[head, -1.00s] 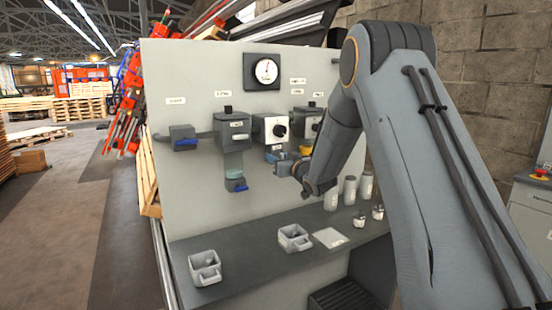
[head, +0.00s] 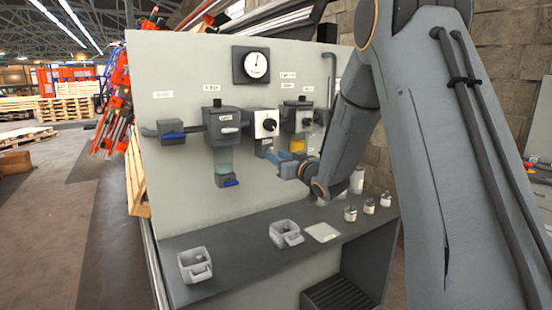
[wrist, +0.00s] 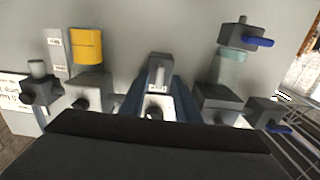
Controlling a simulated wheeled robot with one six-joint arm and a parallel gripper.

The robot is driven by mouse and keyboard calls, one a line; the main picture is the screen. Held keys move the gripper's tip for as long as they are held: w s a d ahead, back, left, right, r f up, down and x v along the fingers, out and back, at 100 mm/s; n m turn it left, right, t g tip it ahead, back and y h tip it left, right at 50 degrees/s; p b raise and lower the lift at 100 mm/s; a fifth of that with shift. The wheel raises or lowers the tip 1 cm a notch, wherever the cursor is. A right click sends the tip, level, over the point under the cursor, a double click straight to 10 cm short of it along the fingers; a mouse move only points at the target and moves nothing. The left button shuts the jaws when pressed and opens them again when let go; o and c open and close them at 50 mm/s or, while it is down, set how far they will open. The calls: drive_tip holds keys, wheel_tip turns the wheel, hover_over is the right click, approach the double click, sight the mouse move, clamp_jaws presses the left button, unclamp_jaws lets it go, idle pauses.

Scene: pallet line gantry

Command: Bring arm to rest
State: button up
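My gripper (head: 291,168) is at the end of my arm, which reaches in from the right in front of the grey panel. It is beside the amber bowl (head: 297,146) of the right-hand panel unit. In the wrist view its two blue fingers (wrist: 158,82) stand apart. A grey block with a white label shows between them; I cannot tell whether they touch it, but they do not look closed on it. My forearm hides part of the panel's right side.
The panel (head: 180,75) carries a gauge (head: 256,64), a white knob unit (head: 264,123) and blue-handled valves (head: 173,135). The floor at left is open.

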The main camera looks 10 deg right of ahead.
drive_tip(key=s+f+m+g+h, duration=0.25)
drive_tip(key=s+f+g, duration=0.5)
drive_tip(key=s, duration=0.65)
drive_tip(key=s+f+m+g+h, duration=0.1)
drive_tip(key=s+f+g+h, duration=0.35)
drive_tip(key=s+f, duration=0.8)
drive_tip(key=s+a+g+y, duration=0.1)
drive_tip(key=s+g, duration=0.3)
drive_tip(key=s, duration=1.3)
drive_tip(key=shift+a+r+g, duration=0.3)
drive_tip(key=shift+a+r, duration=0.05)
drive_tip(key=shift+a, duration=0.1)
